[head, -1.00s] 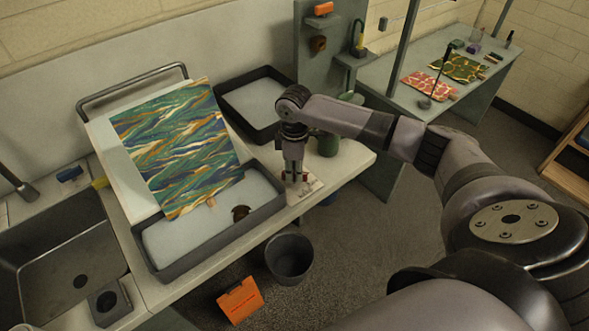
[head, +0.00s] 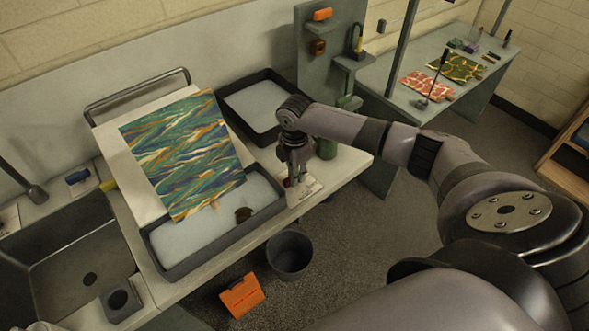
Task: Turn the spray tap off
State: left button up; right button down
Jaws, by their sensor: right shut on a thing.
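My right gripper (head: 295,181) points down at the right end of the near tray and is shut on a small part there. A bit of red shows beside its fingertips, and a small pale plate (head: 309,187) lies under it on the bench. The fingers hide most of the held part, so its shape and setting are unclear; it may be the spray tap's handle. A grey pipe rail (head: 136,87) runs above the tilted white board. No spray can be made out. My left gripper is out of view.
A marbled sheet (head: 185,155) hangs over the board into the near tray (head: 152,251). A second tray (head: 222,96) lies behind. A bin (head: 289,256) and orange box (head: 242,296) are on the floor. A sink (head: 60,262) is at left.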

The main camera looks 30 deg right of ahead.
jog(key=shift+r+n, duration=0.1)
jog(key=shift+n, duration=0.6)
jog(key=c, duration=1.5)
grip_release()
notch_tip(320, 180, up, 12)
jog(key=shift+f, duration=0.1)
